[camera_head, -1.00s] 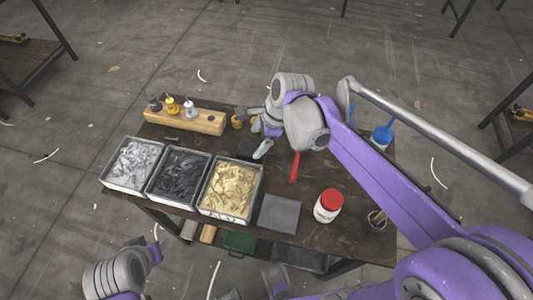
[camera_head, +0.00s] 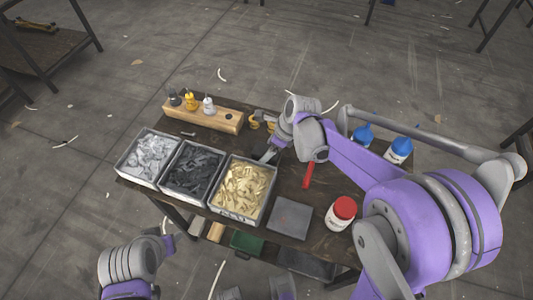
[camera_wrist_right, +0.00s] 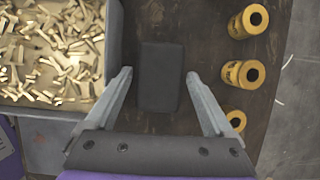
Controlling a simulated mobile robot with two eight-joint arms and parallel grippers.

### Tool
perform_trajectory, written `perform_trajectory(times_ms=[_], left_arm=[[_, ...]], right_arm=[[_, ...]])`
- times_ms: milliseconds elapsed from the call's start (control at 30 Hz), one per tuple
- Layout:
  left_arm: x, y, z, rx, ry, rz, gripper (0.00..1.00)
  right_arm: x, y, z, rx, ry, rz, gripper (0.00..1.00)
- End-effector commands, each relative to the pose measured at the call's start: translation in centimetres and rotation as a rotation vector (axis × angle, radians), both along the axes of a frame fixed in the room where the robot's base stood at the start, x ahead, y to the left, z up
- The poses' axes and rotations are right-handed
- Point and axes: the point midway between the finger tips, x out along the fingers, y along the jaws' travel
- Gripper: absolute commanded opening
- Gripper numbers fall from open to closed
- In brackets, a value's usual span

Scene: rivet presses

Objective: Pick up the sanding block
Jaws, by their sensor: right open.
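The sanding block, a dark flat rectangular block (camera_wrist_right: 161,76), lies on the brown table in the right wrist view. My right gripper (camera_wrist_right: 159,80) is open and empty, with one finger on each side of the block and gaps on both sides. In the head view my right gripper (camera_head: 270,152) is beside the tray of brass pieces, and the block is hidden behind the arm and gripper there. Part of my left arm shows at the lower left of the head view, but its gripper does not show.
Trays of silver, black and brass pieces (camera_head: 218,206) line the table's left side. A wooden holder (camera_head: 220,120) with bottles, a red-handled tool (camera_head: 308,175), a grey plate (camera_head: 290,217), a red-lidded jar (camera_head: 341,213) and blue-topped bottles (camera_head: 399,149) are nearby.

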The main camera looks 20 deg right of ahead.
Motion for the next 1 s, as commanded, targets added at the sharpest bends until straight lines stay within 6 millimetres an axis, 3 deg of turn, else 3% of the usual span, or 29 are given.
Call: perform_trajectory(times_ms=[100,367,833,1000], left_arm=[[-0.02,0.0,-0.11,0.0,0.0,0.0,0.5],[-0.02,0.0,-0.1,0.0,0.0,0.0,0.5],[-0.02,0.0,-0.1,0.0,0.0,0.0,0.5],[-0.01,0.0,-0.08,0.0,0.0,0.0,0.5]], right_arm=[[0.25,0.48,-1.11,0.0,0.0,0.002,0.88],[0.31,0.52,-1.3,0.0,0.0,0.001,0.88],[0.3,0.51,-1.26,0.0,0.0,0.001,0.04],[0.29,0.5,-1.17,0.0,0.0,0.001,0.04]])
